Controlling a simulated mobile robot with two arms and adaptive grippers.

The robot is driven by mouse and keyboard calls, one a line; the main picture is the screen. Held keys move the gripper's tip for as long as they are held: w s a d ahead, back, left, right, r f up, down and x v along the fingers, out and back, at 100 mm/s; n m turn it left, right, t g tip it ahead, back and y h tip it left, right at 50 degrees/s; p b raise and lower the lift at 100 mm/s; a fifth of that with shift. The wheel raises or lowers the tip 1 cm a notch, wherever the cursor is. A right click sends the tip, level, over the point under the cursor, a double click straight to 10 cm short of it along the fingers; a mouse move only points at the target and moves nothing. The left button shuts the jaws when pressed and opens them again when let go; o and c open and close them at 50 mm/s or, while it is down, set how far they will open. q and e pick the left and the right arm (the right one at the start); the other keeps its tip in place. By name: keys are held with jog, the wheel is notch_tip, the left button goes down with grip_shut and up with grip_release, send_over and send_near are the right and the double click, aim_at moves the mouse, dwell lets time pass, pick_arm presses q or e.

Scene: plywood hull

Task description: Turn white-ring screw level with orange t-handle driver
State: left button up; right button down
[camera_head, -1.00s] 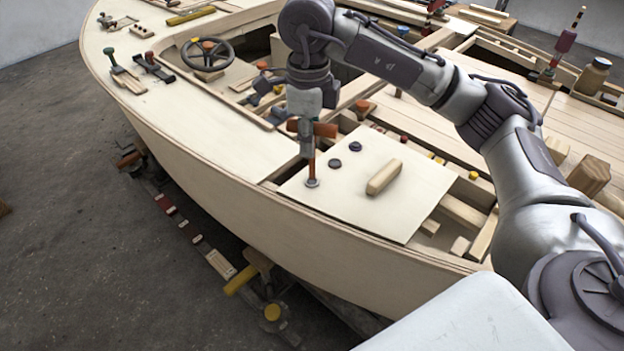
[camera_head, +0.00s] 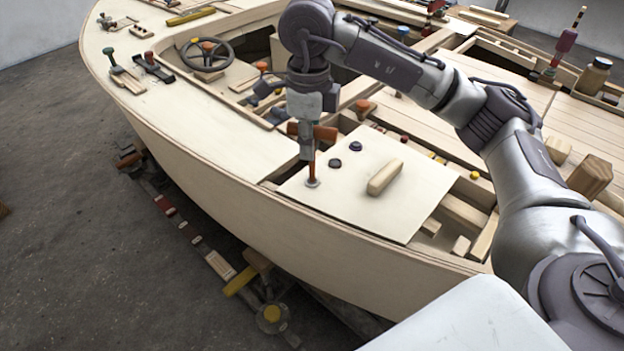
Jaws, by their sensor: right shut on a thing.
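My right gripper (camera_head: 307,146) points down over the left part of a pale plywood panel (camera_head: 330,208) on the hull. It is shut on the crossbar of the orange t-handle driver (camera_head: 325,133). The driver stands upright, its orange-red shaft (camera_head: 312,171) running down to the panel. At its tip a small pale ring (camera_head: 312,184) shows, which looks like the white-ring screw; its head is covered by the driver. Whether the screw is level with the panel cannot be told. My left gripper is not in view.
Two dark round screw heads (camera_head: 355,146) and (camera_head: 335,163) and a rounded wooden block (camera_head: 384,177) sit on the panel to the right of the driver. A steering wheel (camera_head: 207,55) and clamps (camera_head: 127,80) lie further left. Open framing (camera_head: 462,212) borders the panel's right side.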

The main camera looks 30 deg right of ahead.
dwell(0.3)
jog(key=shift+m, duration=0.9)
jog(key=shift+m+p, duration=0.3)
jog(key=shift+m, duration=0.3)
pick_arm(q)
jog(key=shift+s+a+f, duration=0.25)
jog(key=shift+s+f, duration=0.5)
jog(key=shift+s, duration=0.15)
pick_arm(e)
jog(key=shift+d+f+m, duration=0.1)
jog(key=shift+f+m, duration=0.05)
jog(key=shift+m, duration=0.65)
